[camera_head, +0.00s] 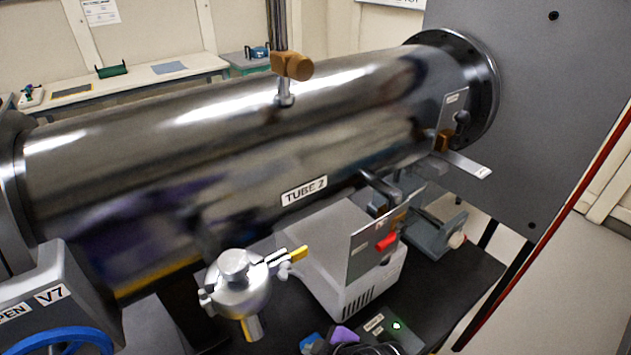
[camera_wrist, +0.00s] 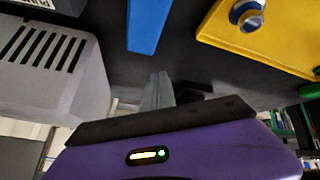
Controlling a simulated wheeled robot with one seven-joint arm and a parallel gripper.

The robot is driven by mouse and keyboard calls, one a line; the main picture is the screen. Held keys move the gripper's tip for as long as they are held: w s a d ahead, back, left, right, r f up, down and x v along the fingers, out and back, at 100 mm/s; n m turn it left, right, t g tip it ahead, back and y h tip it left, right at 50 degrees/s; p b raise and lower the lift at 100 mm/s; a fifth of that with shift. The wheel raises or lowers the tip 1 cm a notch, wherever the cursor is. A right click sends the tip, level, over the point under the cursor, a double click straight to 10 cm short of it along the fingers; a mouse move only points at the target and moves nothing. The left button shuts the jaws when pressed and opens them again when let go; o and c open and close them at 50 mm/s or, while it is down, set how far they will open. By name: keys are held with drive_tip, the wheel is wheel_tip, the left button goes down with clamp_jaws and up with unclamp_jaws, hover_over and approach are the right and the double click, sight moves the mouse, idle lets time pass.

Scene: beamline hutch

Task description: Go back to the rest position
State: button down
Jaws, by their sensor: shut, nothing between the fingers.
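My gripper (camera_wrist: 159,82) shows in the wrist view as grey fingers held together beyond a dark bar and a purple body with a small lit indicator. It is shut and holds nothing. The fingers point over a dark surface and touch nothing that I can make out. In the head view my arm is not clearly visible; a small purple piece at the bottom edge may be part of it, but I cannot tell.
A long steel tube (camera_head: 240,130) labelled TUBE Z spans the head view. Below it stand a light grey pump box (camera_head: 330,250), a silver vessel (camera_head: 238,285) and a blue handwheel (camera_head: 70,338). The wrist view shows a yellow block (camera_wrist: 285,45) and a blue strip (camera_wrist: 148,24).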

drive_tip(key=s+d+r+m+t+h+b, duration=0.1)
drive_tip(key=s+d+m+t, duration=0.25)
drive_tip(key=s+m, duration=0.4)
drive_tip(key=s+d+r+m+t+h+b, duration=0.1)
drive_tip(key=s+d+r+m+t+h, duration=0.2)
drive_tip(key=s, duration=0.8)
drive_tip(key=s+d+r+m+t+h+b, duration=0.1)
drive_tip(key=s+d+r+m+t, duration=0.1)
drive_tip(key=s+d+r, duration=1)
drive_tip(key=shift+s+d+r+m+t+b, duration=0.15)
drive_tip(key=shift+d+r+m+t+b, duration=0.15)
drive_tip(key=shift+d+t, duration=0.6)
drive_tip(key=shift+d+f+g, duration=0.1)
drive_tip(key=shift+d+g, duration=0.1)
drive_tip(key=shift+g, duration=0.15)
